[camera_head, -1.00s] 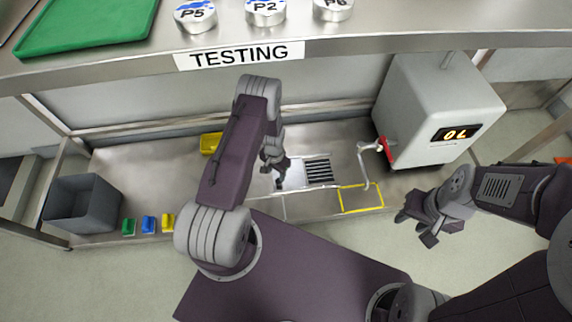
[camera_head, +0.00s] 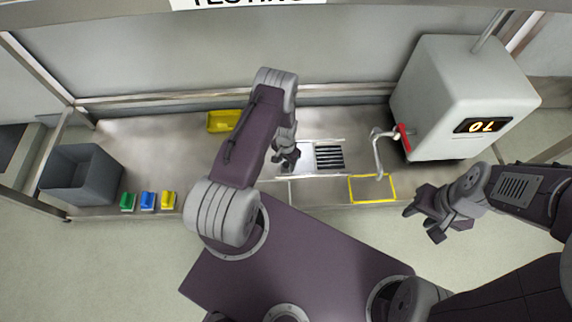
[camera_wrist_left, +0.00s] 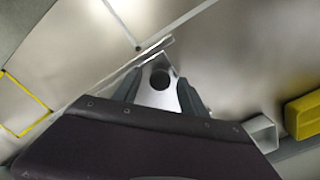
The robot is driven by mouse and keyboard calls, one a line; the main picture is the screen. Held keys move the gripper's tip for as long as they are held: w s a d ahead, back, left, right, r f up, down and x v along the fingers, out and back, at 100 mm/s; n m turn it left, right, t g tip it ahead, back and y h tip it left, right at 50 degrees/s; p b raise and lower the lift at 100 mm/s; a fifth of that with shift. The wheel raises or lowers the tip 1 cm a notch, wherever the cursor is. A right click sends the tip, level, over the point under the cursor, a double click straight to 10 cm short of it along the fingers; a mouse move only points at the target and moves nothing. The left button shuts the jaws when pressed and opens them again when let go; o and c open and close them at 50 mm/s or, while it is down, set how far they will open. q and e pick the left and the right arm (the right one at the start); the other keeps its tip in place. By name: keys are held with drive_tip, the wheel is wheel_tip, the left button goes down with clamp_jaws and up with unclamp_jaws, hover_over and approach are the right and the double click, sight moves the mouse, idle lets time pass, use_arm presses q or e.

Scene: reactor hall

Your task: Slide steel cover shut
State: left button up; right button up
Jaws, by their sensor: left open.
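The steel cover (camera_head: 302,165) is a bright flat plate lying in the counter, left of a dark slatted opening (camera_head: 329,156) whose slats are exposed. My left gripper (camera_head: 287,161) is at the cover's left part, pointing down; the arm partly hides this place. In the left wrist view my left gripper's fingers (camera_wrist_left: 161,92) stand apart, with a bright steel piece (camera_wrist_left: 158,98) with a round dark hole showing between them. I cannot tell whether the fingers touch it. My right gripper (camera_head: 424,219) is open and empty, in front of the counter at the right.
A white-grey device (camera_head: 455,85) with a lit display stands at the right, beside a curved tap (camera_head: 378,148) with a red part. A yellow outline (camera_head: 372,201) is below it. A yellow tray (camera_head: 224,121), small coloured blocks (camera_head: 148,201) and a grey bin (camera_head: 78,183) are left.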

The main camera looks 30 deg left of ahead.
use_arm(q)
drive_tip(key=shift+r, duration=0.1)
clamp_jaws()
idle(1.2)
